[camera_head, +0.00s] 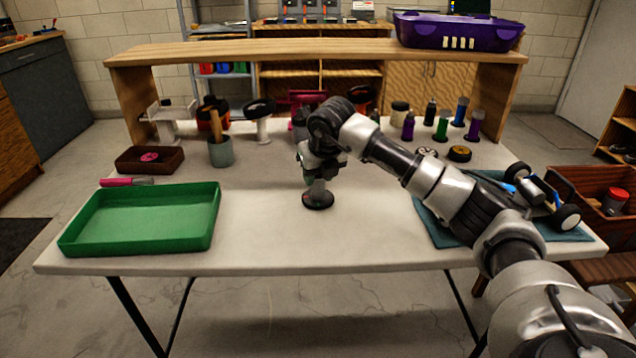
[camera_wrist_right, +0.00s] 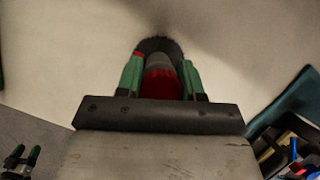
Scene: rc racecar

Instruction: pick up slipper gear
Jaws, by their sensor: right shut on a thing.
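The slipper gear (camera_head: 318,200) is a dark round toothed disc with a grey stem, at the middle of the white table. My right gripper (camera_head: 318,172) points down over it and is shut on its stem. In the right wrist view, the green-sided fingers (camera_wrist_right: 161,80) close around a grey and red cylinder, with the gear's dark toothed rim (camera_wrist_right: 158,44) beyond the fingertips. I cannot tell whether the disc touches the table or hangs just above it.
An empty green tray (camera_head: 145,222) is at the table's left. A racecar (camera_head: 540,195) lies on a teal mat (camera_head: 570,234) at the right. A small brown tray (camera_head: 135,167), a cup of tools (camera_head: 221,154) and several bottles stand further back, under a wooden shelf (camera_head: 250,50). The front middle is clear.

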